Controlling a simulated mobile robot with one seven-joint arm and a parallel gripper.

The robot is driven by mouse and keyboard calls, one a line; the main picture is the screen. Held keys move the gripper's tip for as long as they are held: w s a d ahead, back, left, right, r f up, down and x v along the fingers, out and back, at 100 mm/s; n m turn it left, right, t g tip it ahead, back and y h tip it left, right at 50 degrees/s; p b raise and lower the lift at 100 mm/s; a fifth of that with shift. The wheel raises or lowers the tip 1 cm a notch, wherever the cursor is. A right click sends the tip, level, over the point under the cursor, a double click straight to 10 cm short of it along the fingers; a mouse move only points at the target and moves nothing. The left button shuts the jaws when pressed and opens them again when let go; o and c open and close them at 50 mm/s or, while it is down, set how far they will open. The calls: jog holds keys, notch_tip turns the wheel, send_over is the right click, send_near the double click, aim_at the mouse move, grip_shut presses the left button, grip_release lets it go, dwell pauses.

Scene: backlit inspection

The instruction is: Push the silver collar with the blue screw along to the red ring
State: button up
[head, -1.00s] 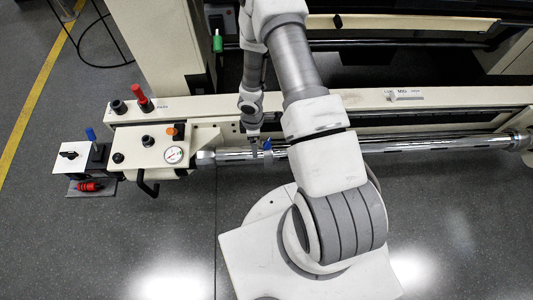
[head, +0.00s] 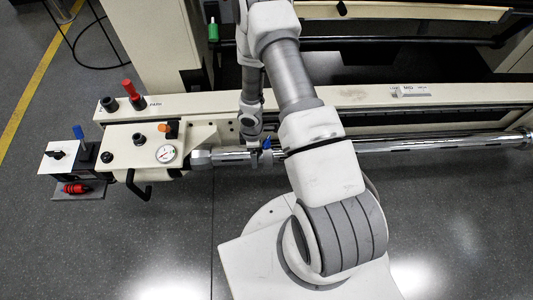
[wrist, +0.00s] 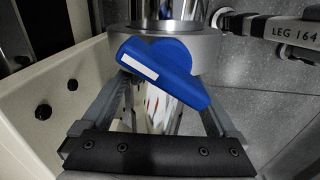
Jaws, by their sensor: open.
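The silver collar (wrist: 190,48) sits around the chrome bar (head: 420,143), with the blue screw (wrist: 165,70) sticking out of it. In the wrist view my gripper (wrist: 165,95) is open, with a finger on either side of the bar, close to the collar and screw. Whether a finger touches the collar I cannot tell. I cannot make out the red ring on the bar in either view.
A red object (head: 75,188) lies on a small grey mat. A cream rail (head: 360,97) runs behind the bar. Floor in front is clear.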

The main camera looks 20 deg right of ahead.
jog(key=shift+s+d, duration=0.15)
jog(key=shift+d, duration=0.25)
jog(key=shift+s+d, duration=0.2)
jog(key=shift+d, duration=0.5)
jog(key=shift+s+d, duration=0.25)
jog(key=shift+d, duration=0.4)
jog(key=shift+s+d, duration=0.2)
jog(key=shift+d, duration=0.5)
jog(key=shift+d, duration=0.2)
jog(key=shift+s+d+p, duration=0.1)
jog(key=shift+s+d, duration=0.15)
jog(key=shift+d, duration=0.45)
jog(key=shift+s+d+p, duration=0.1)
jog(key=shift+s+d, duration=0.15)
jog(key=shift+d, duration=0.45)
jog(key=shift+s+d+p, duration=0.1)
jog(key=shift+s+d, duration=0.15)
jog(key=shift+d, duration=0.45)
jog(key=shift+d, duration=0.2)
jog(key=shift+s+d+p, duration=0.2)
jog(key=shift+s+d, duration=0.05)
jog(key=shift+d, duration=0.45)
jog(key=shift+s+d+p, duration=0.15)
jog(key=shift+s+d, duration=0.1)
jog(key=shift+d, duration=0.45)
jog(key=shift+s+d+p, duration=0.2)
jog(key=shift+s+d, duration=0.05)
jog(key=shift+d, duration=0.45)
jog(key=shift+s+d, duration=0.1)
jog(key=shift+d, duration=0.15)
